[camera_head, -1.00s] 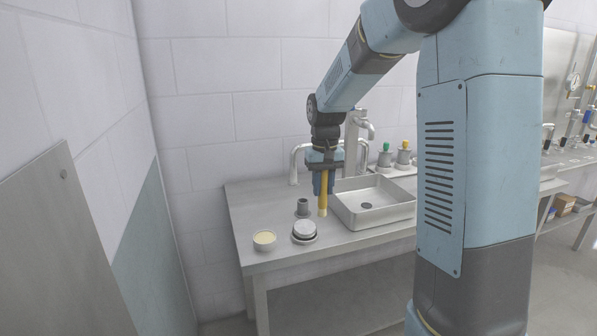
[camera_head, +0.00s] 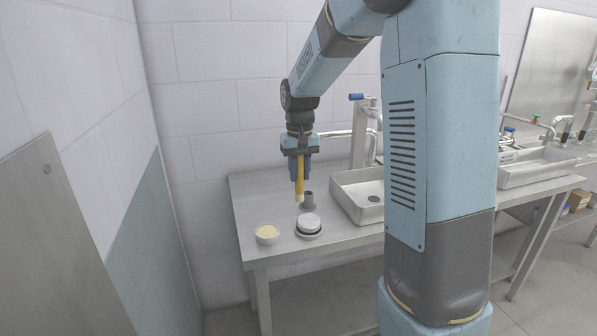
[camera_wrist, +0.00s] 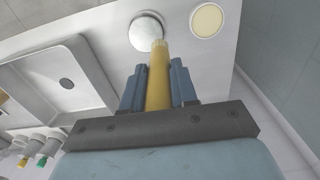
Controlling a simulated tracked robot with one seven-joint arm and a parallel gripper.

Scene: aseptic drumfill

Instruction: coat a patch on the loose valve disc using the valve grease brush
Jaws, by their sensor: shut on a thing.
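My gripper (camera_head: 299,176) is shut on the valve grease brush (camera_head: 300,187), a yellow-handled brush that points down with a pale tip. In the wrist view the brush (camera_wrist: 158,82) runs between the two blue fingers. The valve disc (camera_head: 309,222) is a round, light grey disc on a dark-rimmed base on the steel table. The brush tip is above and a little behind the disc in the head view, apart from it. In the wrist view the tip overlaps the edge of the disc (camera_wrist: 143,32). A white bowl of pale yellow grease (camera_head: 267,234) stands left of the disc.
A small grey cylinder (camera_head: 308,199) stands behind the disc. A steel sink basin (camera_head: 358,206) with a tap lies to the right. A wall borders the table's back.

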